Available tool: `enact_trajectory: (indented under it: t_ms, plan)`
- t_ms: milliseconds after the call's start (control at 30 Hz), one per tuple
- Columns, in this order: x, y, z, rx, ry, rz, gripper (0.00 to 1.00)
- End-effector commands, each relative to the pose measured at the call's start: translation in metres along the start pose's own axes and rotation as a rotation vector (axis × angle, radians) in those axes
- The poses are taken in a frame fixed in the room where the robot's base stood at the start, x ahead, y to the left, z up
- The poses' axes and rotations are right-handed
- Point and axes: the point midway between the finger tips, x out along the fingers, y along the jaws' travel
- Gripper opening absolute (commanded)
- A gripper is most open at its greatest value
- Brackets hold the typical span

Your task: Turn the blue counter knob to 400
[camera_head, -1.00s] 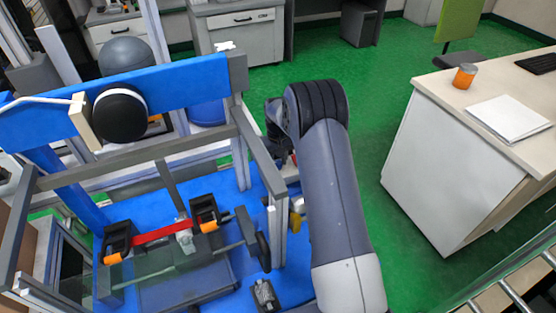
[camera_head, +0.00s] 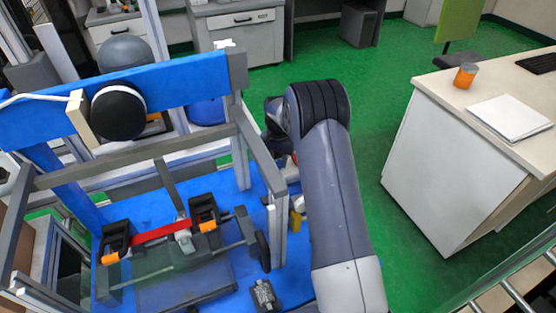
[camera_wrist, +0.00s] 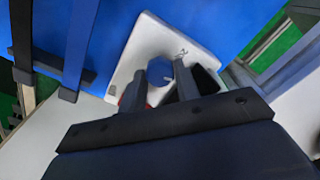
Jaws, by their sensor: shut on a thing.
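The blue counter knob (camera_wrist: 160,70) shows in the wrist view on a pale, box-like counter panel (camera_wrist: 150,35). My gripper (camera_wrist: 161,83) has one finger on each side of the knob and is shut on it. The fingers hide part of the panel below the knob. A dark patch on the panel lies just right of the right finger. No reading can be made out on the counter. In the head view my arm hides the gripper, and I cannot see the knob there.
A white desk (camera_head: 450,165) stands at right. Green floor is clear between.

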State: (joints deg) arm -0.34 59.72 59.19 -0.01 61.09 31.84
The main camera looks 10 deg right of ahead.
Motion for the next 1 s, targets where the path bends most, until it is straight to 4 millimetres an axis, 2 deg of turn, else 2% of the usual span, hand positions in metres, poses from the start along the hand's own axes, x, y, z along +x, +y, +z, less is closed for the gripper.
enact_trajectory:
  t_ms: [400,1000]
  plan:
    - [-0.0002,-0.0001,0.0001,0.245,0.000,0.000,0.08]
    - [-0.0004,-0.0002,0.0001,0.302,0.000,0.000,0.08]
